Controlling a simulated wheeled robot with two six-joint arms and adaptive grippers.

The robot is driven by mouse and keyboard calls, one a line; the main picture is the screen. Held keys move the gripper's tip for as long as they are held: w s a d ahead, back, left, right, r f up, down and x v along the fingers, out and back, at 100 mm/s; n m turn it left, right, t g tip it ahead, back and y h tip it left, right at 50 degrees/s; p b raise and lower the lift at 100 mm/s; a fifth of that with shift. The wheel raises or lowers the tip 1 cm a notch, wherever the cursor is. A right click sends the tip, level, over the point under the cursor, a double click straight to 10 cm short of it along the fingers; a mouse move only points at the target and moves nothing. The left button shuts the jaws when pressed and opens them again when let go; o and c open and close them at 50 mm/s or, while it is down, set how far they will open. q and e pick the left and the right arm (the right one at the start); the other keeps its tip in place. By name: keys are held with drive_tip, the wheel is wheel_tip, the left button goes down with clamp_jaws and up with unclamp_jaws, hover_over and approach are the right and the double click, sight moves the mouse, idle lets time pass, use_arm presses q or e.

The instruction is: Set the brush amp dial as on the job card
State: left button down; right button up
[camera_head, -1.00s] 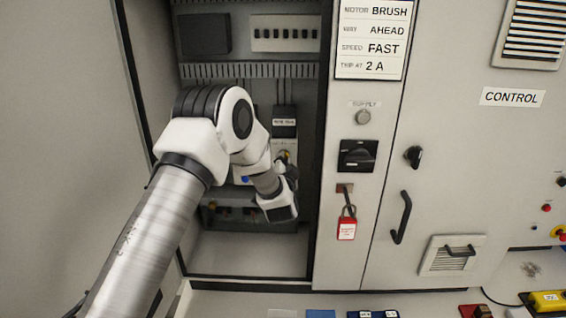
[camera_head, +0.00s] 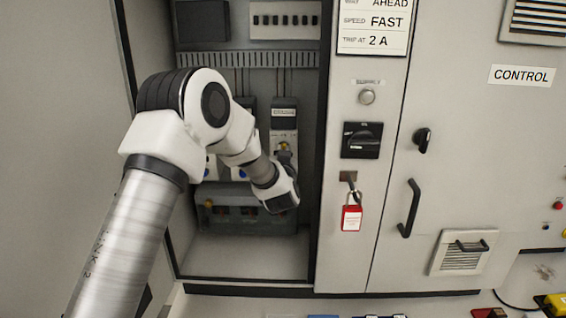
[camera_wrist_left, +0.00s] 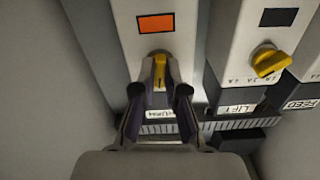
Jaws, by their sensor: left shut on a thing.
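My left gripper (camera_wrist_left: 160,96) is shut on a yellow dial (camera_wrist_left: 160,68) below an orange window, in the left wrist view. The dial stands upright between the fingertips. The label under it is partly hidden by my fingers, so I cannot read it fully. In the head view my left gripper (camera_head: 281,203) is inside the open cabinet bay, with its fingertips hidden. The job card (camera_head: 375,30) shows AHEAD, FAST and "TRIP AT 2 A"; its top is cut off. My right gripper is not in view.
A second yellow dial (camera_wrist_left: 268,62) sits on the neighbouring unit, labelled LIFT (camera_wrist_left: 236,109), with a FEED label (camera_wrist_left: 301,104) farther right. Right of the bay are a black switch (camera_head: 361,140), a red padlock tag (camera_head: 351,217) and a door handle (camera_head: 410,208).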

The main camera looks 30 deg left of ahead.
use_arm(q)
drive_tip(key=shift+n+b, duration=0.5)
drive_tip(key=shift+n, duration=0.2)
drive_tip(key=c, duration=1.2)
unclamp_jaws()
drive_tip(key=shift+s, duration=0.1)
drive_tip(key=v, duration=1.2)
